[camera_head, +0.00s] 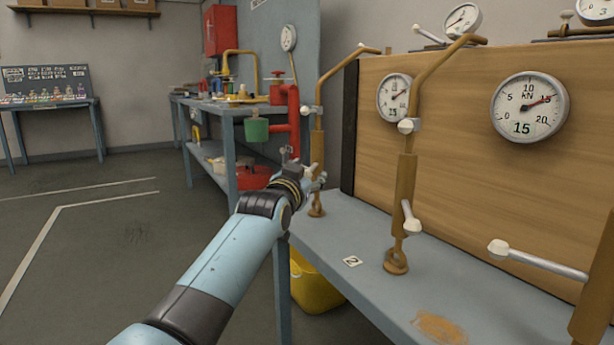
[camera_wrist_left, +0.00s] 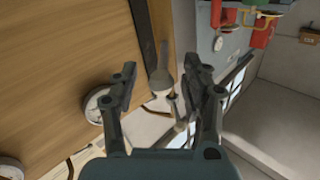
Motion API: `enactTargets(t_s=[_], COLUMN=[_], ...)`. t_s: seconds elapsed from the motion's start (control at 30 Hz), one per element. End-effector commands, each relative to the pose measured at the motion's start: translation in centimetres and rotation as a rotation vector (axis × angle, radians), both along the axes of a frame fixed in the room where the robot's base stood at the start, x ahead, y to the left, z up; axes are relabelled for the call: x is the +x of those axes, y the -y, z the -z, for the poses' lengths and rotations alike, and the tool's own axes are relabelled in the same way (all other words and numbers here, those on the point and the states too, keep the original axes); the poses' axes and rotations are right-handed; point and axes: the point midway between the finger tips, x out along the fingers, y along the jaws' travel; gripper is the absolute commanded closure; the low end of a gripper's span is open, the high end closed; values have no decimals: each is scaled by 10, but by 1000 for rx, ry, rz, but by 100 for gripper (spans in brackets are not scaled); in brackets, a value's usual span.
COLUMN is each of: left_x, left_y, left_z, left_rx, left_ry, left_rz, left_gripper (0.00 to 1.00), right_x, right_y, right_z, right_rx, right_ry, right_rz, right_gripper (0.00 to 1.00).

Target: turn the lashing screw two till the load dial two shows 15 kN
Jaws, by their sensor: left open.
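A plate with the number 2 (camera_head: 352,262) lies on the bench between the left lashing screw (camera_head: 319,140) and the middle lashing screw (camera_head: 405,185); I cannot tell for certain which one it marks. The middle screw has a side lever with a pale knob (camera_head: 411,217). A smaller dial (camera_head: 394,97) is partly hidden by the middle screw. My left gripper (camera_head: 314,178) is beside the left screw. Its jaws are open in the wrist view (camera_wrist_left: 160,76), with a grey lever end showing between them. My right gripper is out of view.
The wooden crate (camera_head: 455,90) closes off the back of the grey bench (camera_head: 440,280). Another lever (camera_head: 540,260) juts out at the right. A yellow bucket (camera_head: 315,285) stands under the bench. Red pipework (camera_head: 293,120) is behind my gripper. The floor at left is clear.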

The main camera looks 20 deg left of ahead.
Motion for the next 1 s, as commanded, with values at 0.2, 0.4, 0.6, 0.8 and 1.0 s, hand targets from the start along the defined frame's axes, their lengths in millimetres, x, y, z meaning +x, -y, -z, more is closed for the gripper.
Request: enactTargets(t_s=[0.2, 0.4, 0.6, 0.8, 1.0], left_x=[-11, -53, -95, -117, -121], left_y=[0, -1, -1, -2, -2], left_z=[0, 1, 1, 0, 0], left_rx=[-1, -1, -1, 0, 1], left_ry=[1, 0, -1, -1, 0], left_rz=[-1, -1, 0, 0, 0], left_gripper=[53, 53, 53, 53, 53], right_x=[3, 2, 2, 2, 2], right_y=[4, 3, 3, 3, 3], right_z=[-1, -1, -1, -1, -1], right_rx=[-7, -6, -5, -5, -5], right_ry=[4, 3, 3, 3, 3], right_rz=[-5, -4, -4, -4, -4], right_gripper=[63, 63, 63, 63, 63])
